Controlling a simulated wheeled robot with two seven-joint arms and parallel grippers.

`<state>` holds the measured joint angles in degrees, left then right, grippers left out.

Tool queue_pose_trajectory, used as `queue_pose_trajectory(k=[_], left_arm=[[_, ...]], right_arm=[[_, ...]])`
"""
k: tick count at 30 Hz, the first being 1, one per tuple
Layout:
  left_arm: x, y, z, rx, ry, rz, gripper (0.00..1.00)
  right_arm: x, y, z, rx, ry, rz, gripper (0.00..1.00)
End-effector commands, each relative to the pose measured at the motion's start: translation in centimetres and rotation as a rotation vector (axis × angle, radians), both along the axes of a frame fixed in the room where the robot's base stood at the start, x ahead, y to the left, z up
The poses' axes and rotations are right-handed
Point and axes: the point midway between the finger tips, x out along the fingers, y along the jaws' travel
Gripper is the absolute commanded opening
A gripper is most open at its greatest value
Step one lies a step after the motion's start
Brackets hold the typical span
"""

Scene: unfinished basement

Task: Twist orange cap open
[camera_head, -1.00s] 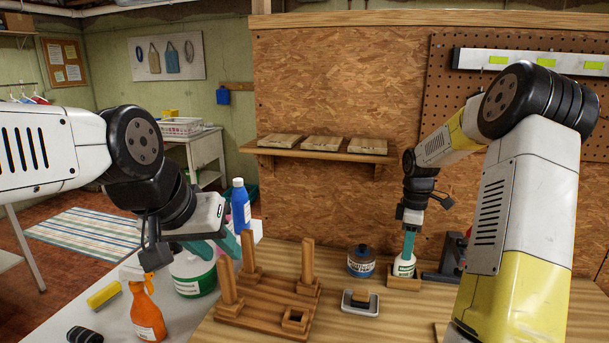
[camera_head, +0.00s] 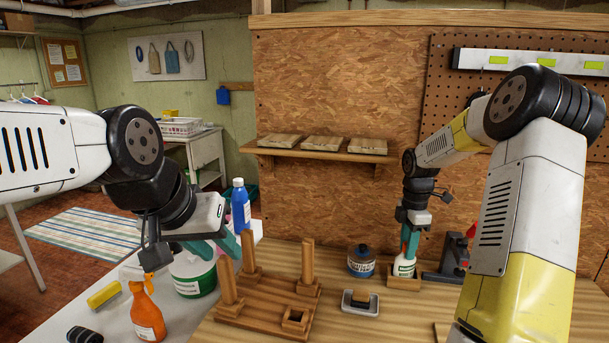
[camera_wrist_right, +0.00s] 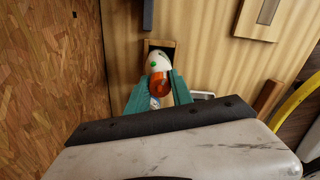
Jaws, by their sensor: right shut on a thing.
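A small white bottle (camera_head: 404,267) with a green label stands upright in a square wooden holder (camera_head: 404,282) on the workbench. Its orange cap (camera_wrist_right: 158,84) shows between the teal fingers in the right wrist view, with the white bottle (camera_wrist_right: 158,62) just beyond it. My right gripper (camera_head: 409,246) comes down from above and is shut on the cap; the fingers mostly hide the cap in the head view. My left gripper (camera_head: 214,247) is at the left, above the white table, with its teal fingers apart and empty. It is far from the bottle.
A wooden stand with upright posts (camera_head: 268,300) is at the bench's middle left. A blue jar (camera_head: 361,261) and a small grey tray (camera_head: 360,304) stand left of the bottle. An orange spray bottle (camera_head: 147,313) and a blue bottle (camera_head: 240,206) are further left. A dark vise-like tool (camera_head: 449,262) is to the right.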

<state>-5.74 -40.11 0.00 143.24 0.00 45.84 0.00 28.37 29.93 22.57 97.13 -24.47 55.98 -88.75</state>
Motion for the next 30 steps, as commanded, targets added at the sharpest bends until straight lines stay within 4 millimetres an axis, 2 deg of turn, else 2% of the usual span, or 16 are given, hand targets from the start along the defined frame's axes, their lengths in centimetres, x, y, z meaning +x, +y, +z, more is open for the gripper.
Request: queue_pose_trajectory(k=[9,18,19,22,30], left_arm=[[0.00,0.00,0.00,0.000,0.000,0.000,0.36],[0.00,0.00,0.00,0.000,0.000,0.000,0.36],[0.00,0.00,0.00,0.000,0.000,0.000,0.36],[0.00,0.00,0.00,0.000,0.000,0.000,0.36],[0.00,0.00,0.00,0.000,0.000,0.000,0.36]], right_arm=[[-0.24,-0.05,-0.30,0.003,0.007,0.382,0.04],[-0.18,-0.01,-0.23,0.002,0.006,0.440,0.05],[-0.18,-0.02,-0.23,0.002,0.006,0.440,0.31],[-0.14,-0.03,-0.17,0.002,0.004,0.439,0.49],[-0.05,-0.02,-0.05,0.000,0.002,0.437,0.49]])
